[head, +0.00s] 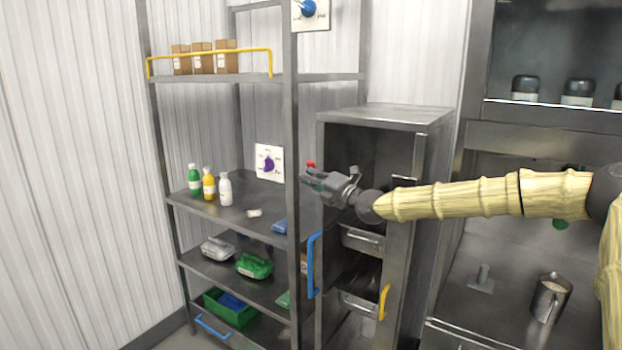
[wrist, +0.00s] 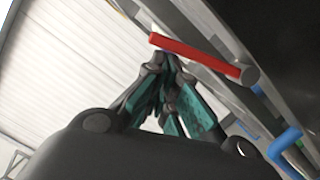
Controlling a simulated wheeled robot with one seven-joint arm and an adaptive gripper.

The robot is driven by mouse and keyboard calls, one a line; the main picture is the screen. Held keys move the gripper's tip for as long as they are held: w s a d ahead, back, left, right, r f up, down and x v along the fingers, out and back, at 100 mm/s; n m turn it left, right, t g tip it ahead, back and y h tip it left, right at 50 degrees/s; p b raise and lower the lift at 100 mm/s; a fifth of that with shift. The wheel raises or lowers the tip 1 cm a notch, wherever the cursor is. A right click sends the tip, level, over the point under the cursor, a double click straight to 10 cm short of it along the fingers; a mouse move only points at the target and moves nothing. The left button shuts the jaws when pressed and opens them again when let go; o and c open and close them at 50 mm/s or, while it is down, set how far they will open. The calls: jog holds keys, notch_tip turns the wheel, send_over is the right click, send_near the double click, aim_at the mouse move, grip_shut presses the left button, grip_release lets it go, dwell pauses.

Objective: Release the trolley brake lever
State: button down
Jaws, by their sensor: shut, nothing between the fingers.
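A red lever (wrist: 197,56) runs slantwise across the upper middle of the wrist view, its lower right end on a grey round pivot (wrist: 250,76). In the head view only a small red bit (head: 311,164) shows, just above my fingers. My gripper (head: 309,180) points left in front of the open metal cabinet, near a shelf post. In the wrist view my gripper (wrist: 166,62) is shut and empty, with teal pads on its fingers. Its tips are close to the lever's left half; I cannot tell whether they touch it.
A metal shelf rack (head: 291,130) with bottles, boxes and packs stands left of the metal cabinet (head: 385,113). A blue handle (head: 313,265) and a yellow handle (head: 384,301) stick out below my gripper. A steel jug (head: 551,298) stands on the counter at right.

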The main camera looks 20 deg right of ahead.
jog(key=s+d+f+b, duration=0.1)
jog(key=s+f+b, duration=0.1)
jog(key=s, duration=0.9)
jog(key=shift+s+d, duration=0.15)
jog(key=shift+f, duration=0.15)
dwell(0.4)
